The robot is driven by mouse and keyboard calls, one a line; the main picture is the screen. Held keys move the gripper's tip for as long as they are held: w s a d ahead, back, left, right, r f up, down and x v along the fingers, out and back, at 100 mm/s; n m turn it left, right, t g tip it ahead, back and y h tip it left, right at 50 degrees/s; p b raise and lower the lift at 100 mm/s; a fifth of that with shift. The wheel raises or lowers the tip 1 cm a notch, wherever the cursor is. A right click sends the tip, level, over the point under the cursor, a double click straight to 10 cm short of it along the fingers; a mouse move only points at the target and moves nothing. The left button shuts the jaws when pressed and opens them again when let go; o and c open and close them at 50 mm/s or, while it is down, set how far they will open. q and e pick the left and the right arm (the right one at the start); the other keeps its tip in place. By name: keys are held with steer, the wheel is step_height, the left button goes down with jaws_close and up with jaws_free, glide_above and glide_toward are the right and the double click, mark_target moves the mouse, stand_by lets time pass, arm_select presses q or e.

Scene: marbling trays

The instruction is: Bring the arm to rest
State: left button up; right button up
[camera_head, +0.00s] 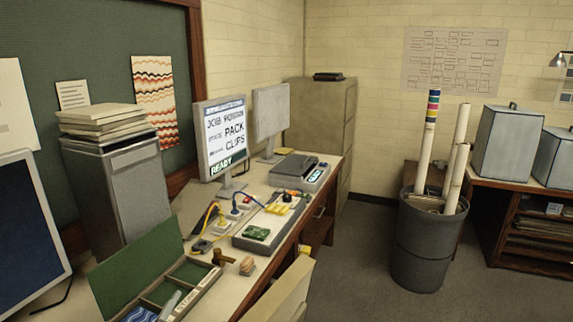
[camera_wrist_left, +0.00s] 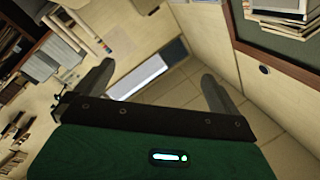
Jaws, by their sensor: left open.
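My left gripper (camera_wrist_left: 155,82) shows in the left wrist view, with its two dark fingers spread wide apart. Nothing is held between them. Beyond the fingers are a pale wall or panel surface, a tiled-looking area and a bright white strip (camera_wrist_left: 138,78), which I cannot identify. The green gripper body with a small lit indicator fills the bottom of that view. Neither gripper is seen in the head view. My right gripper is in neither view.
A long workbench (camera_head: 262,252) holds a monitor (camera_head: 222,135) reading "PACK CLIPS" and "READY", a green board (camera_head: 256,233), cables and an open compartment box (camera_head: 205,270). A grey bin (camera_head: 418,250) with tall rolls stands on the right. Floor before the bin is clear.

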arm_select(q)
steer(key=s+a+f+n+g+y, duration=0.25)
steer(key=s+f+g, duration=0.2)
steer(key=f, duration=0.25)
steer(key=s+a+f+n+g+y, duration=0.2)
steer(key=s+a+f+n+g, duration=0.15)
steer(key=s+f, duration=0.3)
steer(key=s+d+f+n+g+h, duration=0.1)
steer(key=s+f+g, duration=0.3)
steer(key=s, duration=0.4)
steer(key=s+f+n+g+h, duration=0.1)
steer(key=s+f+g, duration=0.35)
steer(key=s, duration=0.25)
steer(key=s+a+f+b+x, duration=0.1)
steer(key=s+b+x, duration=0.15)
steer(key=x, duration=1.35)
steer(key=s+f+b+x, duration=0.1)
steer(key=s+x, duration=0.3)
steer(key=x, duration=1.2)
steer(key=s+a+f+b, duration=0.1)
steer(key=s+f+b, duration=0.1)
steer(key=s+f, duration=0.8)
steer(key=s+a+f+g+b, duration=0.1)
steer(key=s+a+f, duration=0.1)
steer(key=s+f, duration=0.8)
step_height(320, 180, down, 4)
steer(key=shift+s+a+b, duration=0.2)
steer(key=shift+a+b, duration=0.1)
steer(key=shift+b, duration=0.1)
